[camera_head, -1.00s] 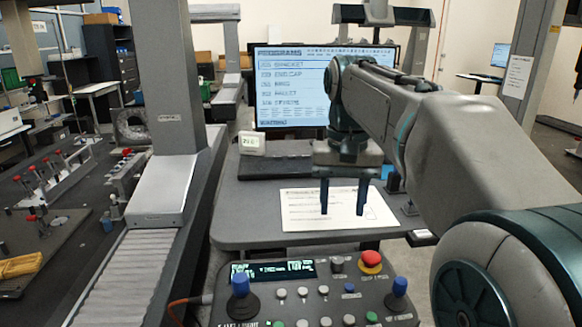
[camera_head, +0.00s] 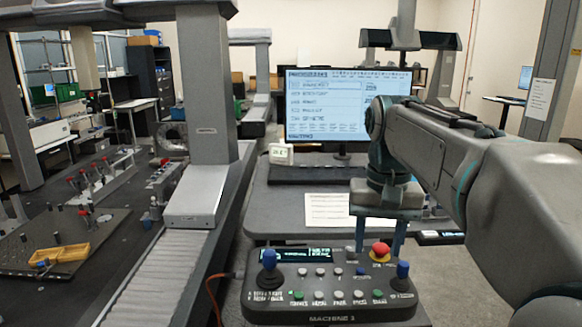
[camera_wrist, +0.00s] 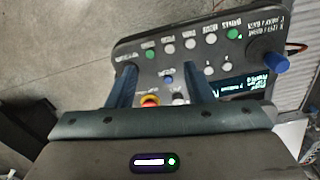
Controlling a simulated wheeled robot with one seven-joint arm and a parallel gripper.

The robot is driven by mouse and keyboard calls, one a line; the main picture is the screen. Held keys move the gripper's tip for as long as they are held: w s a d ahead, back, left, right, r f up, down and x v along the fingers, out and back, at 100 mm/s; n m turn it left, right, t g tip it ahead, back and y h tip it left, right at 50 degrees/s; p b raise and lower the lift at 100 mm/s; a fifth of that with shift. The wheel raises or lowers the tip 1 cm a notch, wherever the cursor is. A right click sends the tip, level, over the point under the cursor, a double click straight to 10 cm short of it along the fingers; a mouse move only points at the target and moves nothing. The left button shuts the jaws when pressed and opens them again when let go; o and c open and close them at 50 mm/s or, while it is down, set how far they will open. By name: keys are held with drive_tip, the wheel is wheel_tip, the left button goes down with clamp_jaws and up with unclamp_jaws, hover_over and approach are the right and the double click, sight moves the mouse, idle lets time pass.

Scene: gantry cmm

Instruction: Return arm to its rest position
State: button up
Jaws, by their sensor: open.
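The red button (camera_head: 380,249) of the panel appears just below the fingers in the head view; the red button (camera_wrist: 150,100) is partly hidden by the gripper body in the wrist view. I cannot tell the exact gap to the panel.
A monitor (camera_head: 345,105) and a paper sheet (camera_head: 335,210) are on the desk (camera_head: 285,212) behind my gripper. A grey gantry column (camera_head: 207,90) stands left, beside a dark measuring table (camera_head: 130,240) with fixtures and a yellow tray (camera_head: 58,257). Floor (camera_head: 470,285) shows at lower right.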

drive_tip(key=s+f+n+t, duration=0.2)
drive_tip(key=s+f, duration=1.1)
drive_tip(key=f, duration=0.4)
drive_tip(key=shift+s+t, duration=0.15)
drive_tip(key=shift+t, duration=0.25)
